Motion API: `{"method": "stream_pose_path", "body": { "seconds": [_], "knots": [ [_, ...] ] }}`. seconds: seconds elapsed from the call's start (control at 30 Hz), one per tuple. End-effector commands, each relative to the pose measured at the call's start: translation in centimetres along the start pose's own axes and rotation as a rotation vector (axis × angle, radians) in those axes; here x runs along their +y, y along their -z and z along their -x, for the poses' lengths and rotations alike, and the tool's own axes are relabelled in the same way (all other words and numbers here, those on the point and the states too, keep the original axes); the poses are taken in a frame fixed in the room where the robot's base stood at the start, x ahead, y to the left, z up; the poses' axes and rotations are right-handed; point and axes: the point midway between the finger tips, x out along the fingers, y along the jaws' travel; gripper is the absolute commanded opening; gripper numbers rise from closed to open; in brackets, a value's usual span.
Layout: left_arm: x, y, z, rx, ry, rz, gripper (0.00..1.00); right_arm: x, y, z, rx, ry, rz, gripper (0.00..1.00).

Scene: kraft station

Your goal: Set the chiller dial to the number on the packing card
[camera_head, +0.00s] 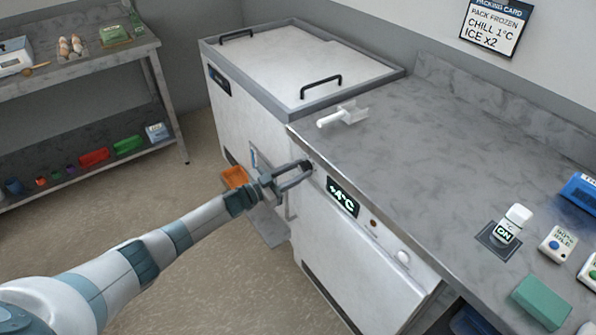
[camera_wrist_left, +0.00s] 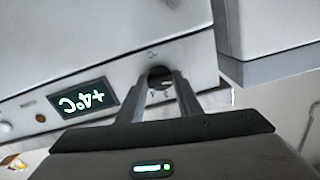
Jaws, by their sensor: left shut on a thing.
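The packing card (camera_head: 495,27) hangs on the back wall and reads "PACK FROZEN, CHILL 1°C, ICE x2". The chiller (camera_head: 345,262) is the white unit under the counter; its display (camera_head: 342,196) reads +4°C. The display also shows upside down in the left wrist view (camera_wrist_left: 86,100). My left gripper (camera_head: 306,170) is at the chiller's front panel, left of the display. In the left wrist view its fingers (camera_wrist_left: 163,84) are shut on the dark round dial (camera_wrist_left: 158,72), which they partly hide. My right gripper is not in view.
A chest with a lid and two black handles (camera_head: 322,85) stands left of the counter. A white scoop (camera_head: 343,115) lies on the counter (camera_head: 430,150). A shelf rack (camera_head: 165,110) stands far left.

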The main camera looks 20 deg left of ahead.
Motion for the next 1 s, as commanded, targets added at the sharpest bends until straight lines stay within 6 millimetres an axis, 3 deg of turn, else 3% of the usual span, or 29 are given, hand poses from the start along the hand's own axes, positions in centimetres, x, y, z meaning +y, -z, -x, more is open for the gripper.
{"method": "stream_pose_path", "body": {
  "seconds": [0.03,0.07,0.1,0.13,0.47,0.67,1.0],
  "knots": [
    [0.0,-0.2,0.1,-0.002,0.000,0.001,0.10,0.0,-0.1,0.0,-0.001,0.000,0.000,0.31],
    [0.0,-0.2,0.1,-0.002,0.000,0.001,0.37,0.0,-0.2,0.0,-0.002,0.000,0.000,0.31],
    [0.0,-0.1,0.1,-0.002,0.000,0.001,0.46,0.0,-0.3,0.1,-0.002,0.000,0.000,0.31],
    [0.1,-0.1,0.1,-0.002,0.000,0.001,0.50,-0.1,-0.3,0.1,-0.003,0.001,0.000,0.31],
    [0.0,0.0,0.1,-0.001,0.000,0.000,0.50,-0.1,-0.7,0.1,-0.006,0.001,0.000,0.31],
    [-0.1,-0.1,1.1,-0.001,0.001,-0.001,0.50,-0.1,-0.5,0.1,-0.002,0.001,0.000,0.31],
    [0.0,-0.2,6.3,-0.003,0.000,-0.001,0.50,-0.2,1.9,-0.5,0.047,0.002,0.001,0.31]
  ]
}}
